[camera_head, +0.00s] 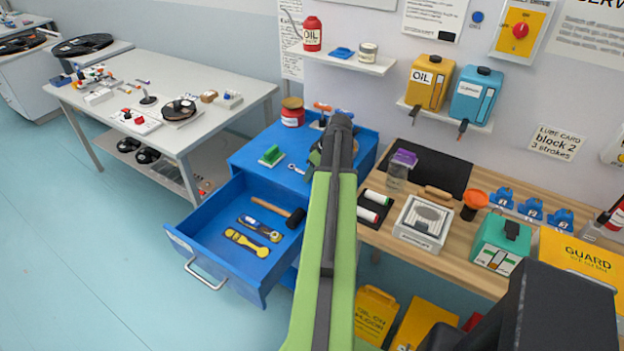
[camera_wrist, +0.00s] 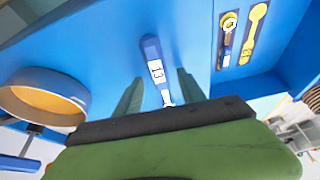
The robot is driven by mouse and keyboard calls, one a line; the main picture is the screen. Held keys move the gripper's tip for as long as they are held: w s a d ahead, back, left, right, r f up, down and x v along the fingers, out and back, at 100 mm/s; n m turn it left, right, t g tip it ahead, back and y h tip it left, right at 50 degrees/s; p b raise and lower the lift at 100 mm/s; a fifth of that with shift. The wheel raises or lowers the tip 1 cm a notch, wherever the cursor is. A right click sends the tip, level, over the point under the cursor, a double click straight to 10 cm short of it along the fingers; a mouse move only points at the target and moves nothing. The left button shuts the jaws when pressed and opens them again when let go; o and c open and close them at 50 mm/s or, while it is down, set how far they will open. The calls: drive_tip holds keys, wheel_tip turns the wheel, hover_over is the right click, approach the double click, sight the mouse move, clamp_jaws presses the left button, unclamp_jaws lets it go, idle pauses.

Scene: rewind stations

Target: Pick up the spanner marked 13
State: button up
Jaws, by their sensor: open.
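The spanner marked 13 (camera_wrist: 152,50) has a blue handle with a white label and a pale metal end. In the wrist view it lies on the blue cabinet top, between and beyond my fingers, with its metal end towards my gripper. My gripper (camera_wrist: 159,78) is open and empty, one finger on each side of the spanner's line; I cannot tell its height above the top. In the head view a small blue and silver tool, probably this spanner (camera_head: 297,168), shows on the cabinet top beside my arm, its number unreadable. My arm hides most of my gripper there.
The open blue drawer (camera_head: 184,230) holds a hammer (camera_head: 268,206), a blue tool (camera_head: 262,229) and a yellow tool (camera_head: 246,242). A crowded wooden bench (camera_head: 455,262) is at right.

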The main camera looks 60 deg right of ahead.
drive_tip(key=shift+f, duration=0.2)
drive_tip(key=shift+c, duration=0.2)
clamp_jaws()
